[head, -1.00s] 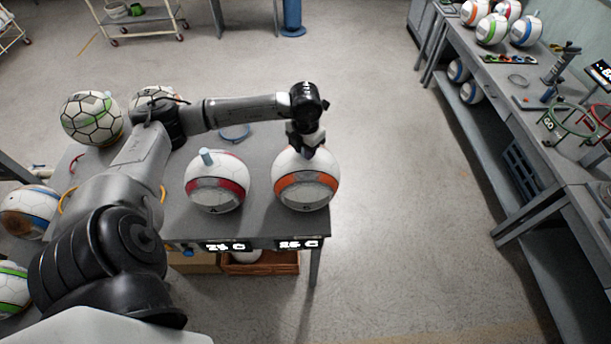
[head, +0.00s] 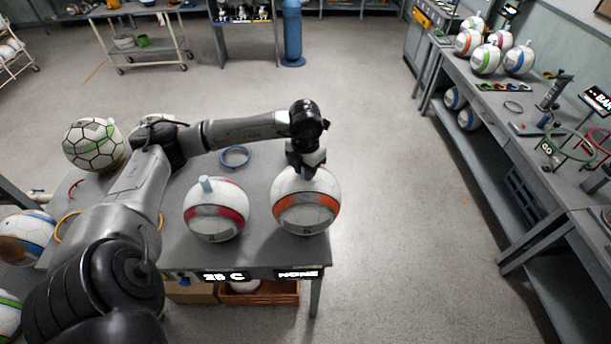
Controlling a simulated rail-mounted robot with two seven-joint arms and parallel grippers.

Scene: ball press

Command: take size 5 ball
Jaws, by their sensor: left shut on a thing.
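A white ball with an orange band (head: 306,213) is at the right end of the grey table (head: 262,248). My left gripper (head: 306,167) is shut at the top of this ball, pointing down. The gripper hides the exact part it grips. The ball appears slightly raised; its underside is hard to see. A white ball with a red band (head: 216,222) stands to its left, with a light blue peg (head: 206,184) on top. My right gripper is not in view.
A display (head: 297,273) under the orange-banded ball reads "NONE"; the one to its left (head: 224,277) reads about "28 C". A blue ring (head: 235,156) lies behind. A workbench (head: 500,110) with several balls stands at right. The floor between is clear.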

